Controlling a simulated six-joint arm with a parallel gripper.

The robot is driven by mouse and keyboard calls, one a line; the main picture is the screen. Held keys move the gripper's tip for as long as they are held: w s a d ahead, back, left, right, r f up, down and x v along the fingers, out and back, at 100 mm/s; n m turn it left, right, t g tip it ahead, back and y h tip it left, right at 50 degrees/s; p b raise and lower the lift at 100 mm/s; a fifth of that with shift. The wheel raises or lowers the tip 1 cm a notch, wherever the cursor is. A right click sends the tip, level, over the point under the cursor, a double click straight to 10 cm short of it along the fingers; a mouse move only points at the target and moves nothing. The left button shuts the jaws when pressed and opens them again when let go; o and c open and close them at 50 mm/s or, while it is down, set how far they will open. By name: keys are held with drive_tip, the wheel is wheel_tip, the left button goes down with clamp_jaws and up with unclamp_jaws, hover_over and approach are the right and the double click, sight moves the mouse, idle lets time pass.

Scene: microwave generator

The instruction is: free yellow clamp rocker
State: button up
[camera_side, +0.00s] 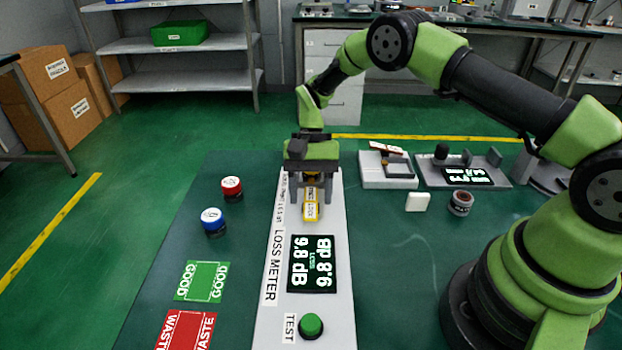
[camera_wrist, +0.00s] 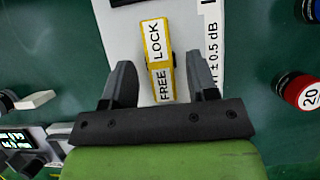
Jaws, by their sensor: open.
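The yellow clamp rocker (camera_side: 311,205) sits on the pale loss meter panel (camera_side: 269,318), just below my gripper in the side view. In the wrist view the rocker (camera_wrist: 158,60) is a narrow yellow bar with white labels, LOCK at the far end and FREE at the near end. My gripper (camera_side: 308,190) points down over the rocker. In the wrist view my gripper (camera_wrist: 162,85) is open, with one finger on each side of the rocker and a gap on both sides. Whether the fingertips are level with the rocker is hard to tell.
The meter display (camera_side: 311,264) reads 9.8 dB, with a green TEST button (camera_side: 311,326) in front. Red (camera_side: 232,188) and blue (camera_side: 212,221) capped pieces stand left of the panel. Green GOOD (camera_side: 203,281) and red WASTE (camera_side: 186,331) mats lie front left. Fixtures (camera_side: 388,168) stand at right.

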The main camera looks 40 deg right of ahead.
drive_tip(key=v, duration=0.9)
drive_tip(key=shift+r, duration=0.3)
drive_tip(key=shift+t+h, duration=0.5)
drive_tip(key=x, duration=0.9)
drive_tip(key=shift+s+a, duration=0.45)
